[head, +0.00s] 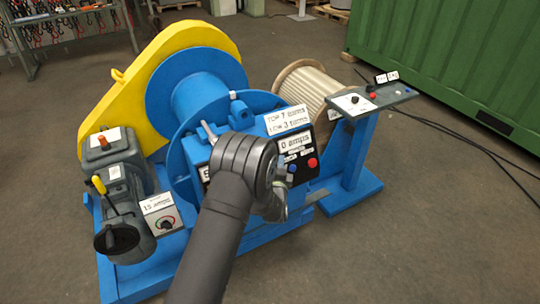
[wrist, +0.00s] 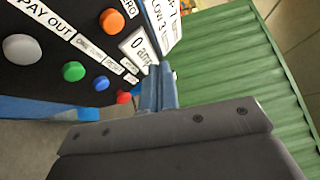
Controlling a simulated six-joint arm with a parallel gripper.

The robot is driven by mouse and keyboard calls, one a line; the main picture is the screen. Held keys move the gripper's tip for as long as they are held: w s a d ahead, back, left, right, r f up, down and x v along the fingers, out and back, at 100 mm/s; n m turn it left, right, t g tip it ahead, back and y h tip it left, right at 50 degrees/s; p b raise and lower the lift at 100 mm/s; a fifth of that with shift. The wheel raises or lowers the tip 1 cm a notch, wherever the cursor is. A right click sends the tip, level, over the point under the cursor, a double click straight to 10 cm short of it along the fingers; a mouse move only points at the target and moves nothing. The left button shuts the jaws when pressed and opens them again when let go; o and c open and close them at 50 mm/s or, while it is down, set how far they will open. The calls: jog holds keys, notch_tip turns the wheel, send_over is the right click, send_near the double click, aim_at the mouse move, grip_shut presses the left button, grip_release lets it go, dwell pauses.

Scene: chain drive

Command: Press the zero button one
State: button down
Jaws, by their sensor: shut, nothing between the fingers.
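In the wrist view the dark control panel (wrist: 75,45) fills the upper left. An orange button (wrist: 112,21) sits beside a cut-off label that ends in "ERO" (wrist: 128,7). A grey button (wrist: 20,47), green button (wrist: 73,71), blue button (wrist: 101,83) and red button (wrist: 123,97) are also on it. My gripper (wrist: 163,75) is shut and empty, its narrow fingers to the right of the buttons, apart from the orange one. In the head view my arm covers much of the panel (head: 298,165); the orange button and my fingertips are hidden there.
A "0 amps" display (head: 294,143) sits on the panel, below a turns sign (head: 286,120). A side console (head: 372,98) stands right of the blue winch frame (head: 135,275). A green container (head: 450,60) is behind. The floor at front right is clear.

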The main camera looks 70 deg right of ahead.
jog(key=w+d+f, duration=0.3)
jog(key=w+d, duration=0.1)
jog(key=shift+w, duration=0.15)
jog(key=shift+d, duration=0.15)
dwell(2.0)
jog(key=shift+w+d+f, duration=0.2)
jog(key=shift+d, duration=0.05)
jog(key=shift+w+d+f, duration=0.2)
jog(key=shift+w+d, duration=0.1)
jog(key=shift+w, duration=0.05)
dwell(1.4)
jog(key=shift+s+a, duration=0.1)
jog(key=shift+s+a+r, duration=0.4)
jog(key=shift+s+a, duration=0.05)
jog(key=shift+a, duration=0.05)
jog(key=shift+s+a+r, duration=0.55)
jog(key=shift+s+a, duration=0.25)
jog(key=shift+s+a+r, duration=0.55)
jog(key=shift+s+a, duration=0.25)
